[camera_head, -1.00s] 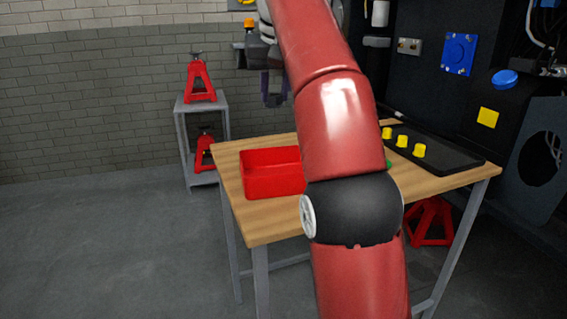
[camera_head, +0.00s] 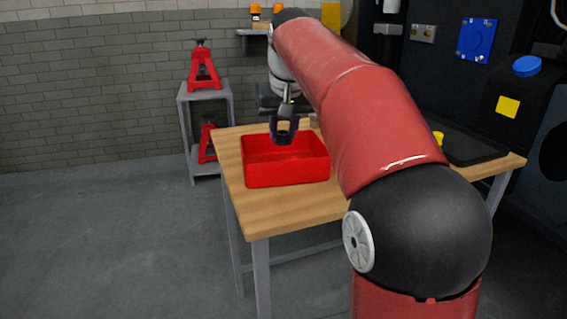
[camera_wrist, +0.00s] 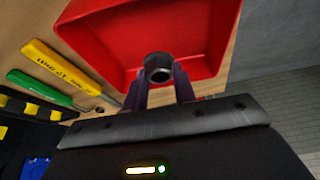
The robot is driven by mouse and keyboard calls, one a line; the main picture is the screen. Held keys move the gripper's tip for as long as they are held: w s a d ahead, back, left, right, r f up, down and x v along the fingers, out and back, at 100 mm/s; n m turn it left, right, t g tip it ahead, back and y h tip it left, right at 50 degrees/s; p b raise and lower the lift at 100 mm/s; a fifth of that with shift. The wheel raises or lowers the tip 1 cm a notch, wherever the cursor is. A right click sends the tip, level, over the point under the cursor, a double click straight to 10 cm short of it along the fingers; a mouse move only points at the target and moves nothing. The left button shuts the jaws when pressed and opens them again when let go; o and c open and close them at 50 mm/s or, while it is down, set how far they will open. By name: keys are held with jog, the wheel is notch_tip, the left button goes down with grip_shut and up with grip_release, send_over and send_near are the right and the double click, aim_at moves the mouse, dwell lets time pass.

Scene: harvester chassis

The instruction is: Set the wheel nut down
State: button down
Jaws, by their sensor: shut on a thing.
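My gripper (camera_head: 284,131) points down over the red bin (camera_head: 290,176), at its far side in the head view. The wheel nut (camera_wrist: 158,67) is a dark ring-shaped piece held between my fingertips. In the wrist view the gripper (camera_wrist: 160,82) is shut on it. The nut appears over the inside of the red bin, whose wall shows in the wrist view (camera_wrist: 92,56). I cannot tell exactly how far the nut is above the bin floor.
The bin stands on a wooden table (camera_head: 300,213). A yellow-handled tool (camera_wrist: 57,66) and a green-handled tool (camera_wrist: 38,88) lie beside it. A black tray (camera_head: 475,149) lies at the right. A red jack stand (camera_head: 204,69) is on a grey shelf at the left.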

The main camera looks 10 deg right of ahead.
jog(key=shift+f+b, duration=0.6)
jog(key=shift+f, duration=2.4)
jog(key=c, duration=1.1)
grip_release()
jog(key=p+v, duration=0.2)
jog(key=v, duration=1)
jog(key=shift+r, duration=0.1)
